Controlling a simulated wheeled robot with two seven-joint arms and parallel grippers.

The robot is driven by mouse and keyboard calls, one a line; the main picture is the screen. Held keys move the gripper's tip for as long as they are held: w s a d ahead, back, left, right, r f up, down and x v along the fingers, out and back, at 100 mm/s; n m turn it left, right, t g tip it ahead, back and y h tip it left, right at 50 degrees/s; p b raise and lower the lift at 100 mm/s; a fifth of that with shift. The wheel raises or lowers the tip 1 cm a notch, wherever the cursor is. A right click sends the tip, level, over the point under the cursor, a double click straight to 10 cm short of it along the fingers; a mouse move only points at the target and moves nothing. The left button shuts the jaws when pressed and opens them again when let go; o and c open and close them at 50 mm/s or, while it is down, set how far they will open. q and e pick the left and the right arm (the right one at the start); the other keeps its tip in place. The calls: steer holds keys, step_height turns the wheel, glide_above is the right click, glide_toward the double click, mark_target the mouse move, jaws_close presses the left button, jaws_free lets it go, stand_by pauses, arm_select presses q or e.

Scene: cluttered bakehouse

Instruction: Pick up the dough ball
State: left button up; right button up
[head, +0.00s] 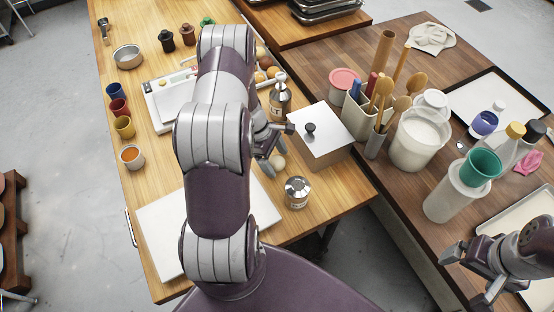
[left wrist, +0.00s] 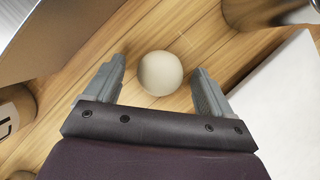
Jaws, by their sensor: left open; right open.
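The dough ball (head: 278,162) is a small, pale, round ball on the light wooden table, between the metal box and the white board. In the left wrist view the dough ball (left wrist: 160,73) lies between the two spread fingers of my left gripper (left wrist: 157,72), with gaps on both sides. My left gripper (head: 276,149) is open and just beside and above the ball in the head view, partly hidden by my own arm. My right gripper (head: 470,272) is open and empty at the lower right, over the dark table.
The lidded metal box (head: 318,138) stands right of the ball and a bottle (head: 279,100) behind it. A metal tin (head: 297,192) stands in front. The white board (head: 160,228) lies to the left. Utensil holders and a white tub (head: 418,148) crowd the dark table.

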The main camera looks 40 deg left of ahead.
arm_select(q)
steer(key=c, duration=0.9)
